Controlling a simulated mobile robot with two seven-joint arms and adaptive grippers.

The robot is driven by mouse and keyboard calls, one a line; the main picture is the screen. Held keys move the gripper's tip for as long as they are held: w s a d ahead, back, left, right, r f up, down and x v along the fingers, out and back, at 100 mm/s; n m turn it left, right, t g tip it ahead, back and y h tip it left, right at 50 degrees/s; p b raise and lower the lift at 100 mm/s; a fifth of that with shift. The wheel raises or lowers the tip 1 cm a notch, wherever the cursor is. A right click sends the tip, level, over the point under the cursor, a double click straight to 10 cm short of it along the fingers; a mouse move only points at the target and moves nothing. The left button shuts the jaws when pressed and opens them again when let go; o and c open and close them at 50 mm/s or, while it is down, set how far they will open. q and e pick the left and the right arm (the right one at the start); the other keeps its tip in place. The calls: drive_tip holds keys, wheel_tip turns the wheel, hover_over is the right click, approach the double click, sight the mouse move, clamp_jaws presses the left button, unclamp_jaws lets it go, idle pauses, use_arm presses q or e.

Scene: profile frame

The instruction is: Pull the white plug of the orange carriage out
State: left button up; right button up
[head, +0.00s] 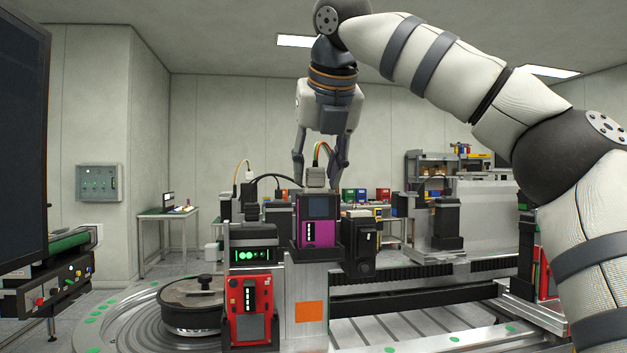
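The carriage with an orange square (309,311) on its grey front stands in the middle of the head view. A purple module (318,232) sits at its top. A pale grey-white plug (316,178) with several coloured wires looping from it stands upright above this module. My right gripper (317,184) points down from above, with one finger on each side of this plug. The fingers look spread, with small gaps to the plug; contact cannot be told for sure. The plug's lower end is hidden behind the module's top. My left gripper is not in view.
A black module with green lights (254,254) and a red module (250,308) sit left of the orange square. A black box (360,240) stands close on the right. A dark round pot (191,304) rests on the turntable (120,325). A rail runs right.

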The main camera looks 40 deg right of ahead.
clamp_jaws()
drive_tip(key=shift+r, duration=1)
drive_tip(key=shift+r, duration=0.1)
drive_tip(key=shift+r, duration=1.45)
drive_tip(key=shift+d, duration=0.1)
